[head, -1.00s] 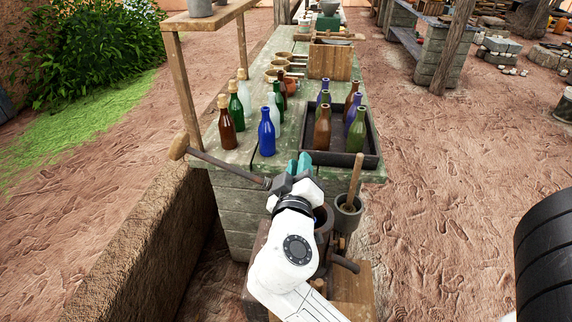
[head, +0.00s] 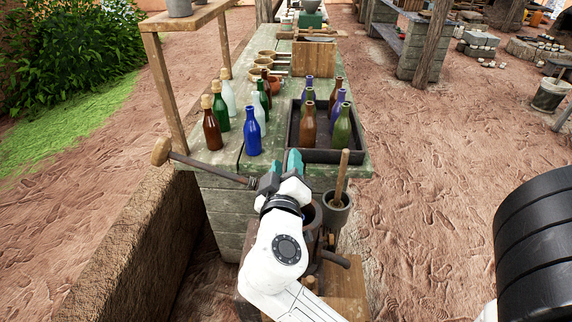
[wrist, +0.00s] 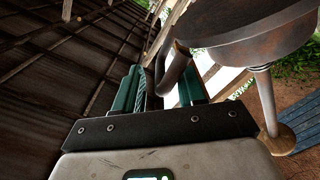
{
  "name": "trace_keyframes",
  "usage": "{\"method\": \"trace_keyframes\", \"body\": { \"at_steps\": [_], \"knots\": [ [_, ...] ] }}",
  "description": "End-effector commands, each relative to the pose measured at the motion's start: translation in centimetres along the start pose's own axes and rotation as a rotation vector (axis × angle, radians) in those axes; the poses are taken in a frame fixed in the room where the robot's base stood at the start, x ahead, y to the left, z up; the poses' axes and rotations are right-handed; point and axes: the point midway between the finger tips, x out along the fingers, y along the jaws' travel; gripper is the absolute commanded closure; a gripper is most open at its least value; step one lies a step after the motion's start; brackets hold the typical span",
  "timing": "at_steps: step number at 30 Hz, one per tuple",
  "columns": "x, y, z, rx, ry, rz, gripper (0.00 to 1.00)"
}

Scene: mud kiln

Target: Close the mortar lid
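My gripper (head: 291,162) is at the near end of the bench, above a dark vessel on a wooden base (head: 345,285). In the wrist view, my gripper's teal fingers (wrist: 160,88) stand apart with a gap between them. A dark curved metal handle (wrist: 177,68) shows at their tips, between or just beyond them; contact cannot be told. A brown round metal piece (wrist: 250,35) is close at the upper right. A grey mortar (head: 334,215) with a wooden pestle (head: 342,175) stands right of my gripper. I cannot clearly make out the lid.
A long rod with a wooden knob (head: 161,151) sticks out left of my gripper. Several bottles stand on the bench, some in a dark tray (head: 330,156). A low mud wall (head: 135,245) runs at the left. Open ground (head: 440,190) lies at the right.

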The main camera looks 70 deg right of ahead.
Motion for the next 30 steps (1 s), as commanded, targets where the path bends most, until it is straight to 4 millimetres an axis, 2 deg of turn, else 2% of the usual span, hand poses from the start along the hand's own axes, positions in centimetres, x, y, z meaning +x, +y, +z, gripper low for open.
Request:
{"method": "trace_keyframes", "body": {
  "at_steps": [5,12,16,21,30],
  "knots": [
    [-2.4,-0.2,0.2,0.0,0.002,-0.003,0.62],
    [-7.0,-0.2,0.2,-0.001,0.001,-0.003,0.62],
    [-9.0,-0.1,0.1,0.0,0.002,-0.003,0.62],
    [-10.3,-0.1,0.0,0.0,0.001,0.0,0.62],
    [-10.6,0.0,0.0,0.0,0.001,0.0,0.62]
  ]
}}
